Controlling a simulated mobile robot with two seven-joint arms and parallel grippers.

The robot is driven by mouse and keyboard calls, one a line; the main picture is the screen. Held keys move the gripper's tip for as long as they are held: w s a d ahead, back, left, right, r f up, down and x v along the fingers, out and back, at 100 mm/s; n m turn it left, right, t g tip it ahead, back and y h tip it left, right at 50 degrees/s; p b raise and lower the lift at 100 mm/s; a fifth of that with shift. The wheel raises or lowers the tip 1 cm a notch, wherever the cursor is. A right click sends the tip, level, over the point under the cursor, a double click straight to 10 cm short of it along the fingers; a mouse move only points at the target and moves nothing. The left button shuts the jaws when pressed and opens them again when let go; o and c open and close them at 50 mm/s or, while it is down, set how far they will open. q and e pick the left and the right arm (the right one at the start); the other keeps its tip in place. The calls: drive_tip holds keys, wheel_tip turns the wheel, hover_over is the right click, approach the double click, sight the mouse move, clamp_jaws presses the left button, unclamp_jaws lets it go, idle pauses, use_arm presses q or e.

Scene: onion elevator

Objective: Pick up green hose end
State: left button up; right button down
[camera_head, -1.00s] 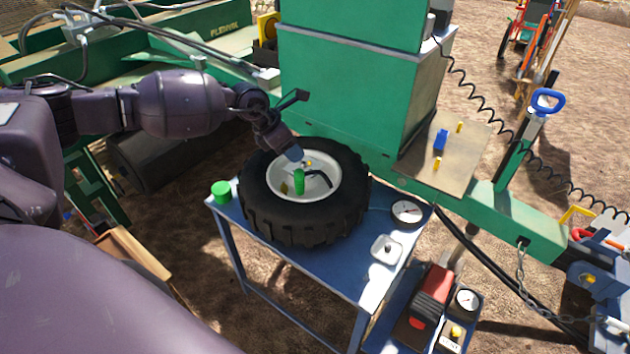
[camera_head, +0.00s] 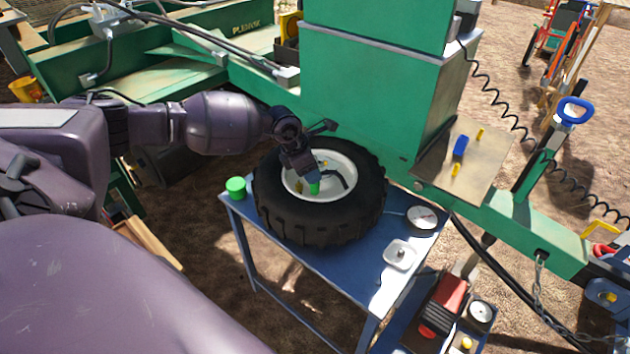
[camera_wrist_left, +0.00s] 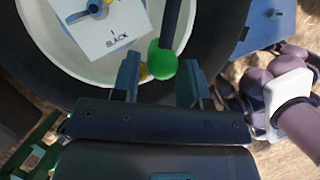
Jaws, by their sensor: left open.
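The green hose end (camera_head: 314,188) stands inside the white rim of a tyre, at the end of a short black hose. In the left wrist view the green hose end (camera_wrist_left: 162,62) looks round, with the dark hose running up from it. My left gripper (camera_head: 312,178) reaches down into the rim at the green end and partly covers it. In the wrist view the left gripper (camera_wrist_left: 159,75) is open, its two fingers on either side of the green end with gaps visible.
The black tyre (camera_head: 320,225) lies flat on a blue table (camera_head: 345,268). A tall green machine (camera_head: 375,95) stands close behind.

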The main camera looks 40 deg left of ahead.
use_arm(q)
drive_tip(key=x, duration=0.3)
drive_tip(key=shift+d+f, duration=0.1)
drive_tip(key=shift+f, duration=0.25)
drive_tip(key=c, duration=0.7)
drive_tip(key=shift+c, duration=0.2)
drive_tip(key=shift+r, duration=0.1)
wheel_tip(320, 180, up, 20)
drive_tip(key=p, duration=0.1)
